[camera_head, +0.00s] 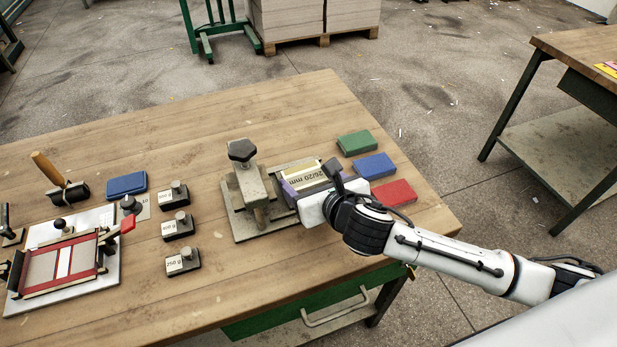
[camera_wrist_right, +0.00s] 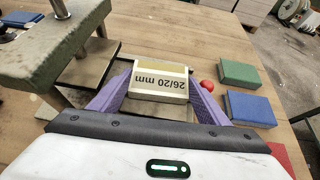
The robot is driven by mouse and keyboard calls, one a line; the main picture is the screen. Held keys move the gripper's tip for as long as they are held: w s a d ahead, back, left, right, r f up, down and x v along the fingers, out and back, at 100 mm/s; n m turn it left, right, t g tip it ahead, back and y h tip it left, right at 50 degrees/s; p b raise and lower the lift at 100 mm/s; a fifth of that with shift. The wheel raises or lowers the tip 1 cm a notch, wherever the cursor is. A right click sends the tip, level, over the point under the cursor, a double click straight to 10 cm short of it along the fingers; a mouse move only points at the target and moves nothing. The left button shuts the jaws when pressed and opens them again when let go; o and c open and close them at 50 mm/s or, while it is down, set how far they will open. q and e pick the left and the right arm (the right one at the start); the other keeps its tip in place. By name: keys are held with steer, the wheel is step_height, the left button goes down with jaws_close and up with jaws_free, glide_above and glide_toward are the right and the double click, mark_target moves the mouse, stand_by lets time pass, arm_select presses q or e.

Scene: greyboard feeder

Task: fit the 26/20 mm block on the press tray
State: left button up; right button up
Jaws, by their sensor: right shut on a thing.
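The 26/20 mm block (camera_head: 311,175) is a pale block with a black "26/20 mm" label. It also shows in the right wrist view (camera_wrist_right: 158,82), between two purple fingers. My right gripper (camera_head: 302,183) is shut on it, over the right part of the press tray. The press (camera_head: 245,180) is a grey metal frame with a dark knob on top, standing on a flat base plate (camera_head: 243,226). Its tray (camera_wrist_right: 112,80) shows partly beside and beneath the block. I cannot tell whether the block touches the tray. My left gripper is not in view.
Green (camera_head: 355,143), blue (camera_head: 374,166) and red (camera_head: 394,193) blocks lie right of the press, close to my right gripper. Several labelled weights (camera_head: 178,226) stand to the left. A red-and-white jig (camera_head: 64,264) and a blue block (camera_head: 126,184) lie further left.

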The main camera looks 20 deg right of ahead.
stand_by(0.3)
steer(key=o, duration=1.2)
steer(key=v, duration=1)
steer(key=shift+s+p, duration=0.15)
steer(key=shift+p, duration=0.2)
